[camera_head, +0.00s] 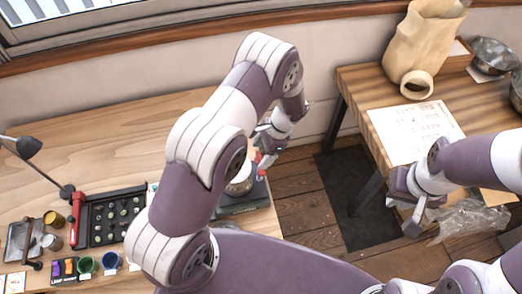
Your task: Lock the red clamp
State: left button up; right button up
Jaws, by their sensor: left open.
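A small red part (259,157), which looks like the red clamp, shows just below my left gripper (264,145). It sits above a dark green base (246,205) at the right end of the left table. My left gripper is open and points down close to the red part; whether they touch cannot be told. My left arm hides much of the base and clamp. My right gripper (413,217) hangs beside the right table's front edge, away from the clamp; its finger gap is unclear.
The left table (130,135) holds a black tray (112,218), a red upright piece (77,220), small cups and a lamp (28,147). A floor gap separates the tables.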

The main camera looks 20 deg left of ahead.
pick_arm(q)
jog(key=shift+s+a+f, duration=0.15)
jog(key=shift+f, duration=0.35)
